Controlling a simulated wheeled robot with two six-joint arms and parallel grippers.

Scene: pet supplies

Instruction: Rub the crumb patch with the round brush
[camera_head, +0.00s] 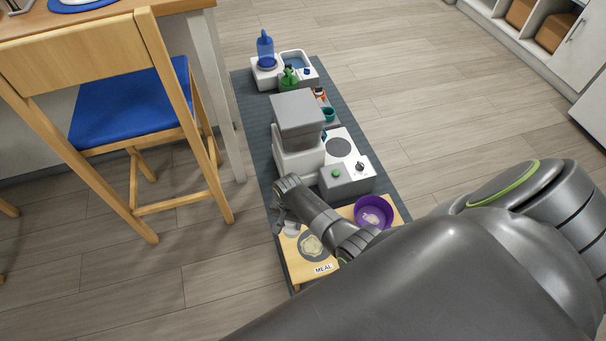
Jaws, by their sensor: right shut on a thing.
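My right gripper (281,222) reaches down over the left edge of a low wooden tray (306,278) labelled MEAL. It is shut on a small pale thing (291,230), apparently the round brush, which is mostly hidden by the gripper. A pale, uneven crumb patch (312,246) lies on a dark round mat on the tray, just right of and nearer than the gripper. My right forearm covers the tray's far middle. I cannot tell whether the brush touches the tray. My left gripper is not in view.
A purple bowl (361,210) with pale contents stands on the tray's right side. Behind the tray stand a grey-and-white machine (298,120) and a control box (345,180). Farther off is a blue bottle (265,47). A wooden chair (122,105) stands left; floor to the right is clear.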

